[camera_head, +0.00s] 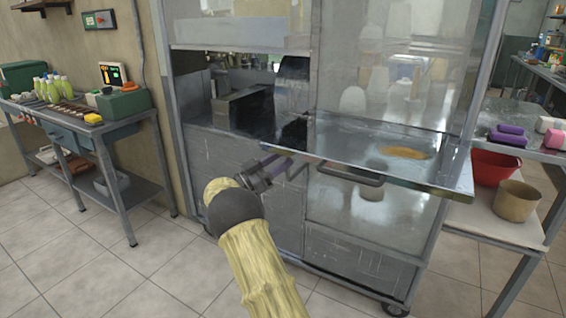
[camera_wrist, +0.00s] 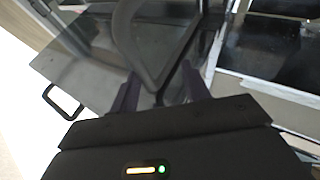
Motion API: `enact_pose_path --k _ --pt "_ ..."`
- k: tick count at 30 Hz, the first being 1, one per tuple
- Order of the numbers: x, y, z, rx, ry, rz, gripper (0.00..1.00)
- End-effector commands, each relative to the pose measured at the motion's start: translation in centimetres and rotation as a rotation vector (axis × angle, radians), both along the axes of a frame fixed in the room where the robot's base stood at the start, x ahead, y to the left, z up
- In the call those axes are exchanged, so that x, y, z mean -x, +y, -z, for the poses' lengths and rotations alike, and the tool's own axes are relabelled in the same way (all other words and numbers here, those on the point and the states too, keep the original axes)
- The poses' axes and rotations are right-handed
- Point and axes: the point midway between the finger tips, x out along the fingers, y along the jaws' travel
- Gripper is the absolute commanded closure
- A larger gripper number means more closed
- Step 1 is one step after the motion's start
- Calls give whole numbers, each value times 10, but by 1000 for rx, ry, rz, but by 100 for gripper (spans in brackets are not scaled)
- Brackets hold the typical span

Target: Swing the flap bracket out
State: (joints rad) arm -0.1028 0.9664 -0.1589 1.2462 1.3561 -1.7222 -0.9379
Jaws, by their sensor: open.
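The sugarcane press is a tall metal cabinet (camera_head: 245,165) with a flat metal flap (camera_head: 445,172) standing out level from its front. A thin dark bracket (camera_head: 297,172) shows below the flap's left end, partly hidden by my gripper. In the wrist view a dark, bent bar (camera_wrist: 152,72), which looks like the bracket, reaches down between my fingers. My gripper (camera_head: 280,165) is open at the cabinet front, just left of and below the flap. In the wrist view its fingers (camera_wrist: 160,85) stand on both sides of the bar; contact cannot be told.
A black handle (camera_head: 350,175) sits under the flap's front edge. A side table (camera_head: 75,130) with bottles and a scale stands left. A shelf with a red bowl (camera_head: 492,166) and a tan pot (camera_head: 516,200) stands right. The tiled floor in front is clear.

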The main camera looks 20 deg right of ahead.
Motion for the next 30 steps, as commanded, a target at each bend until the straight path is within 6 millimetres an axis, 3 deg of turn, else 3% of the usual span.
enact_pose_path --k 9,14,30 --pt "-2 2 3 -3 6 -11 66" --pt "-2 14 7 -4 7 -11 66" --pt "1 109 44 -2 3 -6 66"
